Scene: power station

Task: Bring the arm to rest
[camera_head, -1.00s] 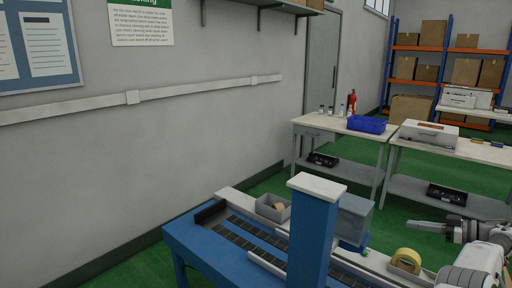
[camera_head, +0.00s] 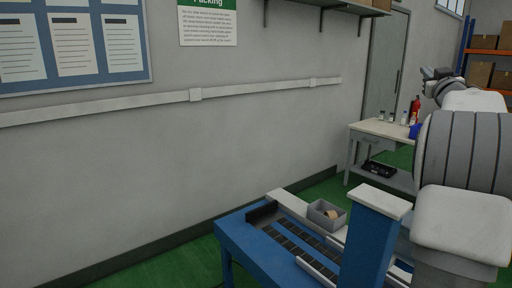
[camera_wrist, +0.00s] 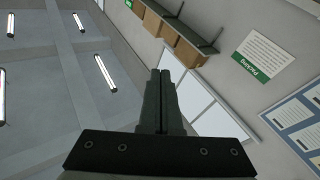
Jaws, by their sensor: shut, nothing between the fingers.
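My gripper (camera_wrist: 161,78) shows in the wrist view with its two dark fingers together and nothing between them. It points up past the wall toward the ceiling. In the head view my arm fills the right side, raised high, with my gripper (camera_head: 432,73) small at its far end near the door. It is in free air and touches nothing that I can see. My arm hides part of the bench and shelving behind it.
A blue table (camera_head: 240,242) with a dark slatted track stands low in front, bearing a blue post (camera_head: 369,240) and a grey bin (camera_head: 327,214). A workbench (camera_head: 390,128) with bottles stands behind. A wall shelf (camera_head: 335,7) is above. Green floor is open at left.

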